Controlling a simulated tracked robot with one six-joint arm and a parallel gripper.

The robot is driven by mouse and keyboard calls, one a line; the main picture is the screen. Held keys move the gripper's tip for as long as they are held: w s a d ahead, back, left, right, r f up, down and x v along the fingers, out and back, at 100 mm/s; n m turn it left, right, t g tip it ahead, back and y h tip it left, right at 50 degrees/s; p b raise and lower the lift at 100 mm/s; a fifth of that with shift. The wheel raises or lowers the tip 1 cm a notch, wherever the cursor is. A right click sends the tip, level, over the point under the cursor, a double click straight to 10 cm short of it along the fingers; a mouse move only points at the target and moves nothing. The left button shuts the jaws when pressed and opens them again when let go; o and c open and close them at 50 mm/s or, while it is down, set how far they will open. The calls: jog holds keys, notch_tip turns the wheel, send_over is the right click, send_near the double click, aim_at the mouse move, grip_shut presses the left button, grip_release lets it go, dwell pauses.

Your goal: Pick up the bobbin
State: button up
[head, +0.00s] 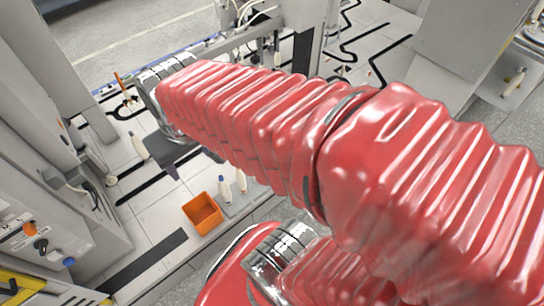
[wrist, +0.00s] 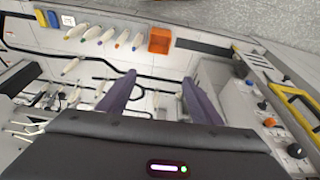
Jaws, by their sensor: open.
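Several pale, tapered bobbins with coloured tips are in view. In the wrist view a row of them, one being a bobbin (wrist: 107,36), lies along the top left, and another bobbin (wrist: 70,66) lies apart below the row. In the head view a blue-tipped bobbin (head: 224,188) and a second bobbin (head: 241,181) stand beside the orange bin, and a bobbin (head: 138,146) is left of my gripper. My gripper (wrist: 158,79) is open, its two purple fingers wide apart. A small pale shape shows between them, too small to identify. In the head view my arm hides much of the gripper.
An orange bin (head: 203,213) stands on the pale tiled surface with black lines; it also shows in the wrist view (wrist: 160,40). Grey machine cabinets (head: 90,200) with knobs stand at the left. A grey post (head: 305,45) rises behind my arm.

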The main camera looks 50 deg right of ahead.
jog(key=d+f+m+g, duration=0.2)
jog(key=d+f, duration=1)
jog(key=f, duration=0.3)
jog(key=d+f+m+g, duration=0.2)
jog(key=d+f+m, duration=0.1)
jog(key=d+f, duration=1.05)
jog(key=s+d+f+t+h, duration=0.1)
jog(key=s+f+t, duration=0.1)
jog(key=f, duration=1)
jog(key=s+d+f+t+h, duration=0.1)
jog(key=s+d+f+t, duration=0.15)
jog(key=f, duration=0.85)
jog(key=s+d+f+t, duration=0.1)
jog(key=s+f+t, duration=0.1)
jog(key=f, duration=1)
jog(key=w+d+r+t+h, duration=0.5)
jog(key=w+r+t+h, duration=0.1)
jog(key=r, duration=0.4)
jog(key=shift+r+t, duration=0.2)
jog(key=shift+t, duration=0.35)
jog(key=shift+w, duration=0.2)
